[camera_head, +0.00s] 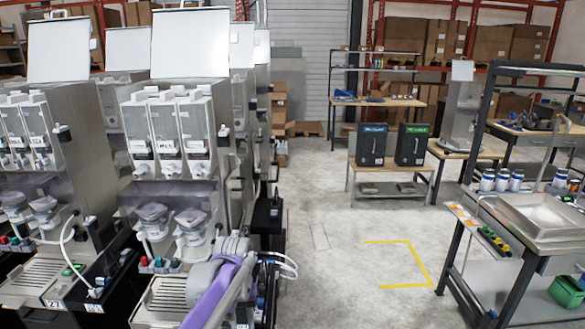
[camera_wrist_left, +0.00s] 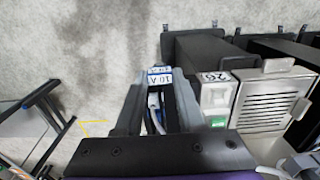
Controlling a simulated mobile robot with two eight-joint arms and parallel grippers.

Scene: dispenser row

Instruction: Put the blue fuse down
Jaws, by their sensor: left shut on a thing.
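The blue fuse (camera_wrist_left: 160,78) carries a white "10 A" label and shows at the tips of my left gripper (camera_wrist_left: 157,100) in the left wrist view. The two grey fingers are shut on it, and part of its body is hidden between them. Below the fuse in that view is pale floor; a dispenser base labelled "26" (camera_wrist_left: 214,77) is just to the right. In the head view my left arm with its purple link comes up at the bottom centre, in front of the dispenser; I cannot make out the fuse there. My right gripper is in neither view.
Dispensers (camera_head: 170,120) stand in a row at the left. Two black bins (camera_head: 371,145) stand on a low bench at the back. A workbench (camera_head: 545,240) with a metal tray (camera_head: 540,215) is at the right. The floor between, with yellow corner tape (camera_head: 410,242), is clear.

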